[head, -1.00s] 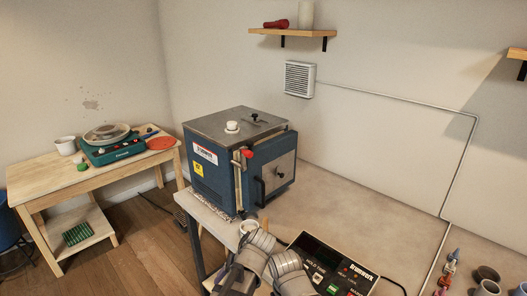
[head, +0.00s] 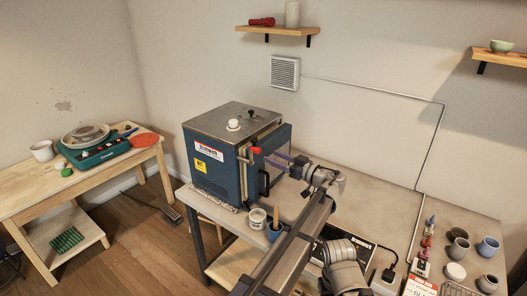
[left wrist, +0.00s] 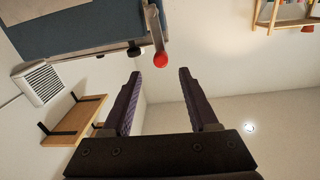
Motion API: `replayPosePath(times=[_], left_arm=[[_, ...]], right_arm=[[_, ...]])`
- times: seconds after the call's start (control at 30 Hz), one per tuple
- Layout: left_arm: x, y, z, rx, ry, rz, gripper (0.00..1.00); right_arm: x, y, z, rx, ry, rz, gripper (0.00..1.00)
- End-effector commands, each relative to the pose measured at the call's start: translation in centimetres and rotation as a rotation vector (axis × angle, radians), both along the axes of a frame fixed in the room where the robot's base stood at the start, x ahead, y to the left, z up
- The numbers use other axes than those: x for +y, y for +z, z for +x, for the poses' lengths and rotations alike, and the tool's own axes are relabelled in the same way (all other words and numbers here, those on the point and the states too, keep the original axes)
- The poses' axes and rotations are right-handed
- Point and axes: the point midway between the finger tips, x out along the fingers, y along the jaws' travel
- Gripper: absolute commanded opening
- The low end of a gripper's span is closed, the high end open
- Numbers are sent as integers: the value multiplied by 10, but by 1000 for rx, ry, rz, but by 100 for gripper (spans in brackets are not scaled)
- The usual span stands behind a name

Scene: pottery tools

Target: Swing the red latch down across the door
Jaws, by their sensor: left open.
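The blue kiln (head: 215,165) with a grey top stands on the workbench. Its door (head: 280,138) faces right and is partly hidden by my gripper; I cannot tell whether it is fully closed. The latch's red knob (head: 256,150) sits near the top of the door's near edge. In the left wrist view, the red knob (left wrist: 160,60) ends a metal lever. My left gripper (head: 286,157) is in front of the door, right of the knob. Its purple jaws are open and empty (left wrist: 160,72), with the knob showing between and beyond their tips. My right gripper is not visible.
A cup with a tool (head: 274,230) and a white tub (head: 257,218) stand on the bench below the latch. A control box lies partly behind my arms. Pots (head: 488,246) stand at the right. A pottery wheel (head: 88,140) is on the left table.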

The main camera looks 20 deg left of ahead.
Motion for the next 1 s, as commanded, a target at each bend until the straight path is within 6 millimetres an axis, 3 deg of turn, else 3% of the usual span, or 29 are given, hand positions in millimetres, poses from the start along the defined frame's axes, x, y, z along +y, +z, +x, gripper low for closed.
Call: replayPosePath(times=[0.3,0.5,0.9,1.0], left_arm=[[44,0,18,3,3,-1,60],[63,0,26,3,2,-1,60],[68,-1,28,3,0,-2,60],[68,-1,28,3,0,-2,48]], right_arm=[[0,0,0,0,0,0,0],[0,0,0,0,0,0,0],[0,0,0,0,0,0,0],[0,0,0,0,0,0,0]])
